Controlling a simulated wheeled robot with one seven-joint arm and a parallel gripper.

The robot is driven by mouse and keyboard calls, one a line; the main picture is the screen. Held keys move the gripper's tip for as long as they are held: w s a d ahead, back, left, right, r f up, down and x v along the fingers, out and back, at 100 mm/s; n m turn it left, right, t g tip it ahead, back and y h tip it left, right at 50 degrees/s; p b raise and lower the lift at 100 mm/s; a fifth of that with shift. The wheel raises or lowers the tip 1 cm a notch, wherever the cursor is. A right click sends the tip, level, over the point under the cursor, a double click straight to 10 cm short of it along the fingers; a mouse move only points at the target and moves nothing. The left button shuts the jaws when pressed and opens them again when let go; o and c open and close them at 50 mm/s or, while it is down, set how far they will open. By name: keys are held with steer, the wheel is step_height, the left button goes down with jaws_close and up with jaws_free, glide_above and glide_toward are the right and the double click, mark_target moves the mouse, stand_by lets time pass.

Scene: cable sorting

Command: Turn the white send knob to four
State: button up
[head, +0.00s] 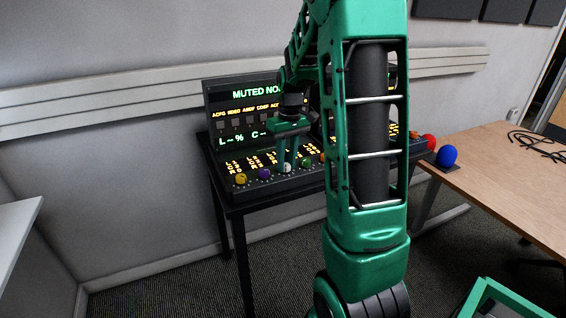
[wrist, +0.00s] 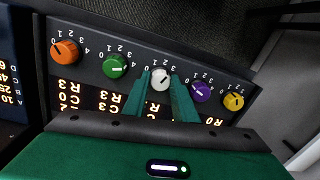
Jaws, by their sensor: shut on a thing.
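The white knob (wrist: 160,79) sits in the row of knobs on the console's front panel, between the green and purple ones. My gripper (wrist: 163,84) has its two green fingers on either side of the white knob and is shut on it. In the head view my gripper (head: 286,160) reaches down to the panel from above, and the white knob (head: 287,168) shows at its fingertips. The wrist view is upside down to the printed digits. I cannot tell which number the white knob points to.
An orange knob (wrist: 65,52), a green knob (wrist: 115,66), a purple knob (wrist: 201,92) and a yellow knob (wrist: 233,101) share the row. The dark console (head: 222,96) has a lit screen. A blue ball (head: 446,156) and a wooden table (head: 500,170) are at right.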

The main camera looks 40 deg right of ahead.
mark_target(287, 165)
steer(key=m, duration=0.4)
steer(key=shift+m, duration=0.3)
steer(key=shift+a+m, duration=0.2)
steer(key=shift+m, duration=2.3)
steer(key=shift+w, duration=0.1)
steer(key=o, duration=1)
steer(key=shift+o, duration=0.2)
step_height(287, 165, up, 11)
steer(key=shift+s+d, duration=0.2)
steer(key=shift+s, duration=0.05)
